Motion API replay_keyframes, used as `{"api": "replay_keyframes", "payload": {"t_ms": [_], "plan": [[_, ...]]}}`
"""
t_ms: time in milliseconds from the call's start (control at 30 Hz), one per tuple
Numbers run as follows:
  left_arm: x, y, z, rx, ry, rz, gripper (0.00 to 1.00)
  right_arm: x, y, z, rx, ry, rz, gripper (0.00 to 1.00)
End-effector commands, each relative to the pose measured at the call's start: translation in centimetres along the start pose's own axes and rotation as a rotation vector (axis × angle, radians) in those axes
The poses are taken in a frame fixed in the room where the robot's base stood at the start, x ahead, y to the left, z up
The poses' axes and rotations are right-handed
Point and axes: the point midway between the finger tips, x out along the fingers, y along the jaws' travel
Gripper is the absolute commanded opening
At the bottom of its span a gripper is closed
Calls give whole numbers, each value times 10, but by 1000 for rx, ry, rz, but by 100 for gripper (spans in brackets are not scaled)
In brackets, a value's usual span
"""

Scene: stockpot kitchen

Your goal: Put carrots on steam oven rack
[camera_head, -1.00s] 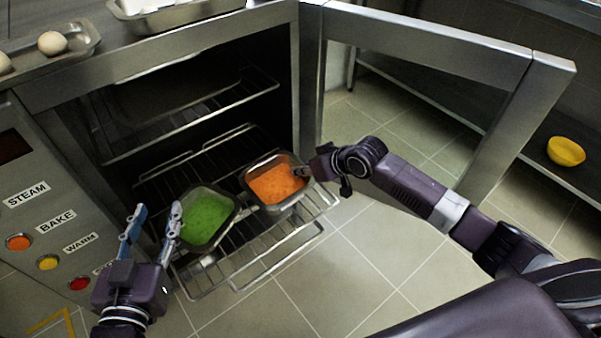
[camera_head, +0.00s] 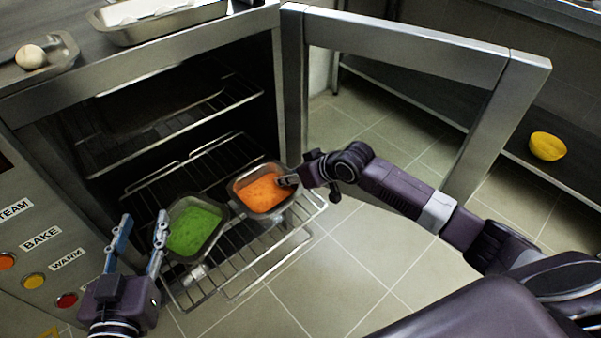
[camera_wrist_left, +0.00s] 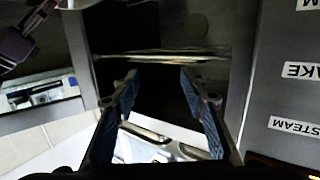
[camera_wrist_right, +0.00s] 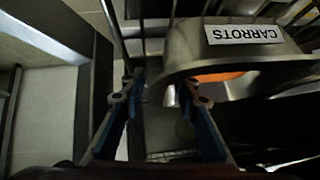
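The carrots tray (camera_head: 236,195) is a metal pan with orange contents on the right part of the pulled-out oven rack (camera_head: 262,272). Its CARROTS label (camera_wrist_right: 244,35) shows in the right wrist view. My right gripper (camera_head: 288,181) is at the pan's right rim. In the right wrist view its fingers (camera_wrist_right: 163,92) are apart, the right one overlapping the pan's rim; contact is unclear. My left gripper (camera_head: 142,228) is open and empty, left of a pan with green contents (camera_head: 193,230). The left wrist view also shows its fingers (camera_wrist_left: 162,85) apart.
An upper rack (camera_head: 175,125) sits inside the oven. The open oven door (camera_head: 410,55) stands at the right, behind my right arm. Oven buttons (camera_head: 34,281) are at the left. A yellow bowl (camera_head: 547,146) sits on a low shelf. Trays stand on the oven top.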

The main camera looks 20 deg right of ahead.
Motion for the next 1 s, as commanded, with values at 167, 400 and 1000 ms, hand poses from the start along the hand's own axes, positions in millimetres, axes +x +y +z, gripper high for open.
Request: {"api": "replay_keyframes", "payload": {"t_ms": [167,400,1000], "plan": [[-7,-5,32,2,-149,-10,40,-18,0,-1,-1,-1,1,29],[-30,-11,82,1,-386,-23,40,-46,0,-1,-1,-1,1,29],[-120,-23,168,-8,-894,-54,40,-110,0,0,0,-2,1,29]]}}
